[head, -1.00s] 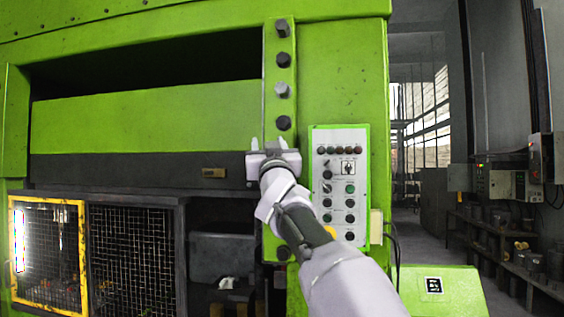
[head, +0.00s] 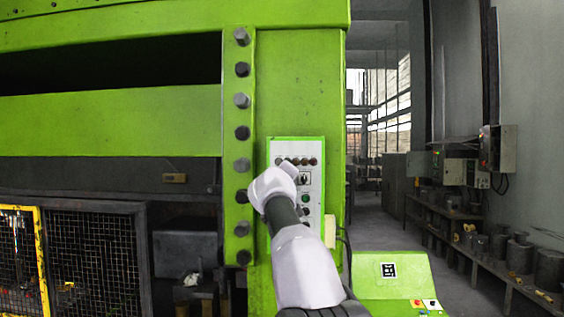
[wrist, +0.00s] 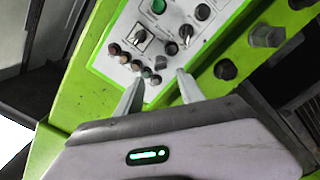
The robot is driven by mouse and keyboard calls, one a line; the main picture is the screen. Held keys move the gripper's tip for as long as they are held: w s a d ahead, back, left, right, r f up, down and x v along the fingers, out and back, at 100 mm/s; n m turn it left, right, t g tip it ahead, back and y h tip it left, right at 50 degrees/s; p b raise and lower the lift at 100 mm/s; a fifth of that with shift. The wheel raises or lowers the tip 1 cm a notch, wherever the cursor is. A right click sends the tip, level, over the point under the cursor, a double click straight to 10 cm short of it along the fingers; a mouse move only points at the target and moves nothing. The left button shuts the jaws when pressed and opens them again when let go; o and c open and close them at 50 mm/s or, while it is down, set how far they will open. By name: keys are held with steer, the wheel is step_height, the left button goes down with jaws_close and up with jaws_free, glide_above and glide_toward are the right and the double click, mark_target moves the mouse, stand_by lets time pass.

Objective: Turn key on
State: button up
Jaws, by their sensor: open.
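The control panel (head: 315,203) is a white plate with a green border on the press's right column. In the wrist view the panel (wrist: 120,23) appears turned over. A dark switch on a square white plate (wrist: 141,38), probably the key, sits beside a row of small round lamps or buttons. It also shows in the head view (head: 303,178), just right of my gripper's wrist. My gripper (wrist: 158,80) is open and empty, its fingertips over the small-lamp end of the panel. In the head view its fingers are hidden by my arm. The key's exact turn is too small to tell.
Dark bolts (head: 242,133) line the column left of the panel. Black knobs (wrist: 187,31) and a green button (wrist: 158,6) crowd the panel. A yellow-framed mesh guard (head: 42,262) stands at lower left. Shelving (head: 470,245) lines the right wall, with an open aisle between.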

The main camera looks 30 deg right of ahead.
steer(key=p+x, duration=0.6)
steer(key=shift+w+d, duration=0.15)
steer(key=shift+w, duration=0.15)
